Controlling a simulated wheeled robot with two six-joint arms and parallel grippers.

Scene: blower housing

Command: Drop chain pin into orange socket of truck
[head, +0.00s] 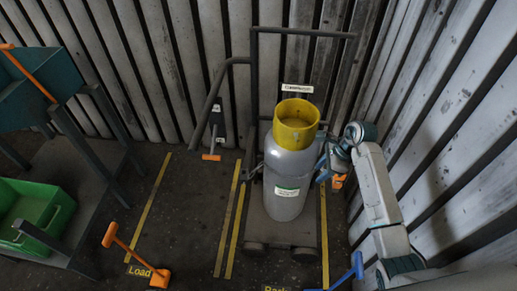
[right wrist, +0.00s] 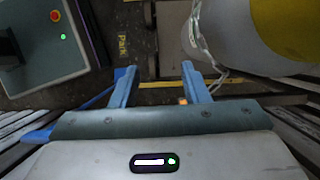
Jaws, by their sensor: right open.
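The truck (head: 254,100) is a dark-framed hand truck standing against the back wall. It carries a grey cylinder (head: 290,165) with a yellow collar. My right gripper (head: 324,165) is at the cylinder's right side. In the right wrist view its two blue fingers (right wrist: 158,68) are apart, with nothing between the tips. A pale chain (right wrist: 200,50) hangs beside the cylinder, close to the right-hand finger; I cannot make out its pin. A small orange part (right wrist: 183,101), perhaps the socket, shows by that finger's base. An orange part (head: 338,182) also shows beside the gripper in the head view. My left gripper is out of view.
A corrugated wall (head: 440,110) rises close on the right. A blue handle (head: 347,272) is low at the front right. A green crate (head: 28,212) and a teal bin stand at left. Yellow-lined floor lies between.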

